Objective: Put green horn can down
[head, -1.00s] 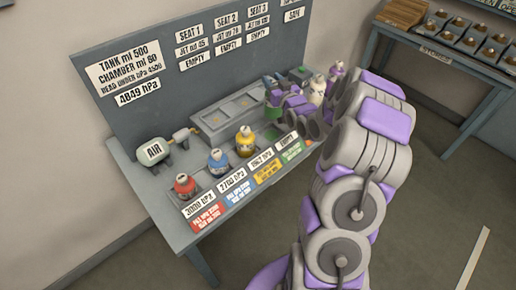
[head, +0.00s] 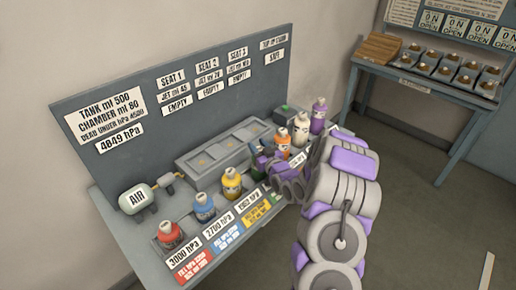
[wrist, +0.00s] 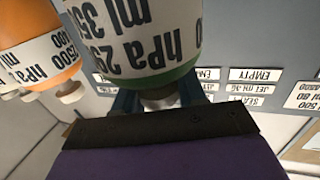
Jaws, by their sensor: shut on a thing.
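The green horn can (wrist: 150,40) fills the top middle of the wrist view, with a white label and a green band. My gripper (wrist: 158,99) is shut on its narrow end, between two blue fingers. In the head view my gripper (head: 268,168) is over the bench, right of the yellow can, and the arm hides most of the green can. I cannot tell whether the can touches the bench. An orange can (head: 282,147) stands just behind the gripper and shows at the left of the wrist view (wrist: 40,45).
Red (head: 168,235), blue (head: 204,208) and yellow (head: 232,183) cans stand along the bench front. A purple can (head: 318,117) stands at its far end. A grey tray with seats (head: 190,166) and an AIR tank (head: 136,198) lie behind. Another table (head: 425,75) is at the right.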

